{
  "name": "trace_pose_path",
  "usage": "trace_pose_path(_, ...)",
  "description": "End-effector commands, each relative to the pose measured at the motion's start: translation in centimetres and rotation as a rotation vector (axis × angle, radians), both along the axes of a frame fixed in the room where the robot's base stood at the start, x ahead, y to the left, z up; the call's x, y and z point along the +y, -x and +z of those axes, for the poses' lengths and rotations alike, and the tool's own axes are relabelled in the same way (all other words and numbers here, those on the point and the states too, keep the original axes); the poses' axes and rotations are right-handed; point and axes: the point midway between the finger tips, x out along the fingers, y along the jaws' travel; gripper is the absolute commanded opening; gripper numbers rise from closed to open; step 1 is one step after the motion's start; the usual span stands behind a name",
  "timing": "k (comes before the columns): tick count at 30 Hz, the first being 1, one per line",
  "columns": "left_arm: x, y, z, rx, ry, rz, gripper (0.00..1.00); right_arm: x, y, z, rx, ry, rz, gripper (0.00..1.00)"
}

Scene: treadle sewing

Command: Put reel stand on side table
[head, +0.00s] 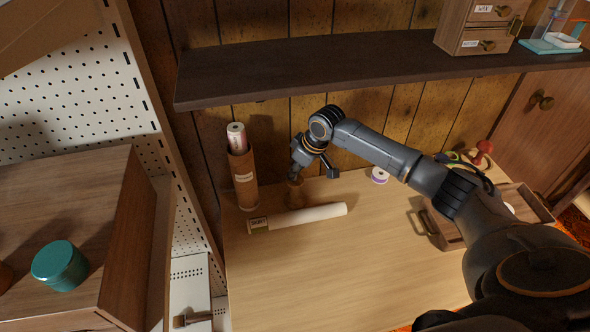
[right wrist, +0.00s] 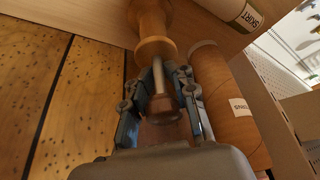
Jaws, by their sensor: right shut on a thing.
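The reel stand (head: 296,191), a turned wooden piece, is at the far left part of the light wooden table top (head: 330,270), under my right gripper (head: 296,173). In the right wrist view the reel stand (right wrist: 155,48) shows a spool-like wooden body, a thin rod and a round brown knob. My right gripper (right wrist: 160,88) is shut on the reel stand, with its fingers on either side of the rod and knob. I cannot tell whether the stand touches the table. I cannot tell whether this table is the side table. My left gripper is out of view.
A brown tube (head: 243,180) with a roll inside stands left of the gripper. A pale roll labelled SKIRT (head: 300,216) lies in front. A purple-and-white spool (head: 379,175) and a wooden tray (head: 440,231) are to the right. A dark shelf (head: 330,65) hangs above.

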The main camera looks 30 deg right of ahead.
Motion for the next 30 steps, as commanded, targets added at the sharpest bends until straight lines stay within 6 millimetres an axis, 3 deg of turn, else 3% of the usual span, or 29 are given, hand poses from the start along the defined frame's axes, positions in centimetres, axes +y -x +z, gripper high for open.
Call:
trace_pose_path(6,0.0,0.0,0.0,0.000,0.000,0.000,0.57,0.0,0.0,-0.1,-0.001,-0.001,0.000,0.00)
trace_pose_path(7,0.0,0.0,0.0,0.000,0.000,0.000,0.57,0.0,0.0,-0.1,0.000,0.000,0.000,0.27)
trace_pose_path(10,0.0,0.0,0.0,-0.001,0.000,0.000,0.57,0.0,0.0,-0.1,0.000,0.000,0.000,0.48)
trace_pose_path(11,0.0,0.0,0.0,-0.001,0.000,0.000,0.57,0.0,0.0,-0.1,0.000,0.000,0.000,0.49)
trace_pose_path(22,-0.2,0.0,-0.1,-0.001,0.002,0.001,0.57,-0.1,0.1,0.5,-0.002,-0.001,0.001,0.49)
trace_pose_path(30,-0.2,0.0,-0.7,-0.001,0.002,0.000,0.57,-1.0,1.5,4.5,-0.003,0.000,0.001,0.49)
